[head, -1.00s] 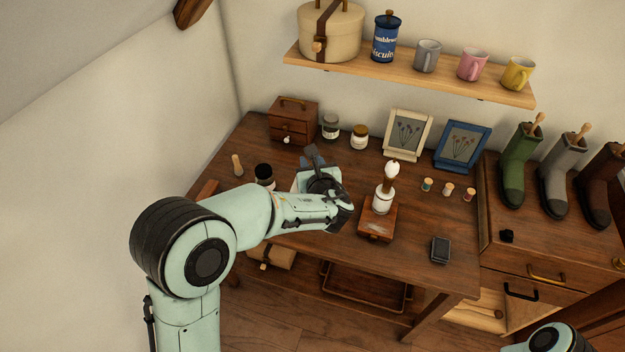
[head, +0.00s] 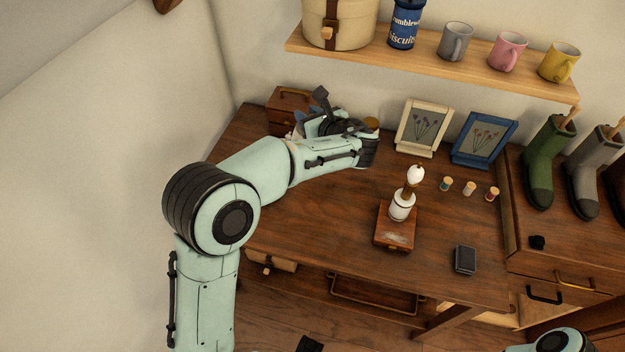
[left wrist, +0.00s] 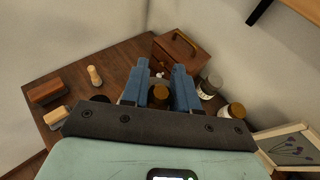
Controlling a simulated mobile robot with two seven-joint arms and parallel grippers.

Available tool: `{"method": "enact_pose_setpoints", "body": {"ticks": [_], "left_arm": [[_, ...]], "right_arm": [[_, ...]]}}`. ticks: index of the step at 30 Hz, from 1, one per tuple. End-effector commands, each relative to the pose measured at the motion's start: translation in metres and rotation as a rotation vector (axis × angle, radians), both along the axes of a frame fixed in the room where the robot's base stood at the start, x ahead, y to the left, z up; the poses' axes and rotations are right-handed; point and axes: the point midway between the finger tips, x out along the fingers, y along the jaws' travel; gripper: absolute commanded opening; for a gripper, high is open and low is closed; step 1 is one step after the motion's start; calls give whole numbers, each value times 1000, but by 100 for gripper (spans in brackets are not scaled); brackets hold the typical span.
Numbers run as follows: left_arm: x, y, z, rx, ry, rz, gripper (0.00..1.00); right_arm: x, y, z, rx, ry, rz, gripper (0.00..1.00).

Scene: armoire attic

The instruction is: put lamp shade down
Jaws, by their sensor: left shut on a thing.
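My left gripper (head: 322,118) is over the back left of the wooden table (head: 290,208). In the left wrist view its blue fingers (left wrist: 160,88) point towards a small wooden drawer box. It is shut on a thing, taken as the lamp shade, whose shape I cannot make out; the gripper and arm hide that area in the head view. My right gripper is not in view.
The drawer box (left wrist: 182,53) and jars (left wrist: 232,111) stand close to the left gripper. Two picture frames (head: 424,128) lean at the back. Table front left of the lamp is clear. A shelf (head: 430,72) hangs above.

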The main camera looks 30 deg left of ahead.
Motion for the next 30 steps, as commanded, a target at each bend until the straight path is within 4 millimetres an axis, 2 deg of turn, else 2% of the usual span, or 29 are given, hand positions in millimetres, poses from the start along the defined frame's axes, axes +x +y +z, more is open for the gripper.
{"method": "enact_pose_setpoints", "body": {"ticks": [1, 9, 15, 23, 30], "left_arm": [[0, 0, -14, 2, 7, -1, 5], [-1, 1, -87, 3, 9, 0, 5], [-1, 0, -132, 1, 6, -1, 5], [0, 0, -152, 0, 2, -1, 5], [-1, 0, -186, 1, 4, 0, 5]], "right_arm": [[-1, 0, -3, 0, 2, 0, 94], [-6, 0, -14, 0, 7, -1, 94], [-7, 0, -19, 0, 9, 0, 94], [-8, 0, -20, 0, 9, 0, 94], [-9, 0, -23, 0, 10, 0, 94]]}}
